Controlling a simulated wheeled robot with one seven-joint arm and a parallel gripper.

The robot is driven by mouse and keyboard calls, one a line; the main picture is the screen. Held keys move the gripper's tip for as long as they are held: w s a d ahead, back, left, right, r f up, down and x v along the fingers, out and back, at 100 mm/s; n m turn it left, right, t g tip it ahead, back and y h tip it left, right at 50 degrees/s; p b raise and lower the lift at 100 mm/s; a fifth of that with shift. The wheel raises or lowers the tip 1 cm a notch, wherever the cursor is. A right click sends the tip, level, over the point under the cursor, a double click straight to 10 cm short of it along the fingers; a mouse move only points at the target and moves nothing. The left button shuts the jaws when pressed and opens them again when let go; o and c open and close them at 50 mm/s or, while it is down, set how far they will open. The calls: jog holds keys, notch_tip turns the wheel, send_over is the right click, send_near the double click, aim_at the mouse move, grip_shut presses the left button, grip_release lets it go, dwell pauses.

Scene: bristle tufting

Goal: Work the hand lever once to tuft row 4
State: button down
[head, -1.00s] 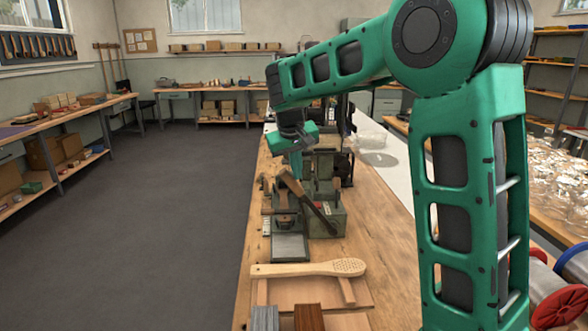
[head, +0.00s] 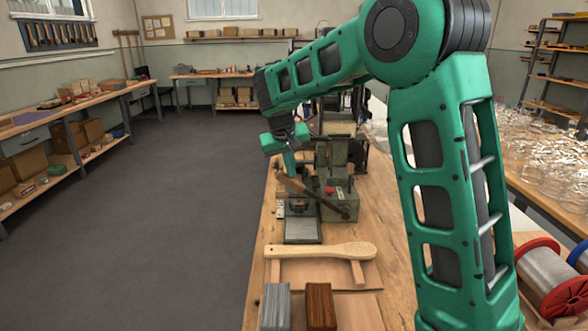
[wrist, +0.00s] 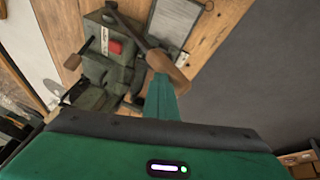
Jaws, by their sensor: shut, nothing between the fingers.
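The tufting machine (head: 341,199) is a grey-green unit on the wooden bench. Its hand lever (head: 322,200) is a dark bar slanting up to the left from a pivot on the machine's front right. The lever's wooden handle (wrist: 167,67) shows plainly in the wrist view. My gripper (head: 290,170) is at the handle end, its green fingers shut with nothing held between them. In the wrist view the fingertips (wrist: 161,80) overlap the handle's edge; whether they touch it I cannot tell. Row 4 and any brush in the machine cannot be made out.
A wooden paddle brush (head: 320,250) with a drilled head lies across supports nearer me. A grey block (head: 275,305) and a brown block (head: 319,305) stand in front. A red button (wrist: 115,46) sits on the machine. The floor (head: 190,230) to the left is clear.

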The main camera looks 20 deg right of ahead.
jog(key=shift+s+a+f, duration=0.25)
jog(key=shift+a+f, duration=0.4)
jog(key=shift+a, duration=0.15)
jog(key=d+r, duration=0.2)
jog(key=r, duration=0.1)
jog(key=shift+w+d, duration=0.35)
jog(key=shift+d, duration=0.05)
jog(key=a+v, duration=0.1)
jog(key=v, duration=1)
jog(key=shift+w+a+f, duration=0.2)
jog(key=shift+w+a, duration=0.1)
jog(key=shift+a, duration=0.05)
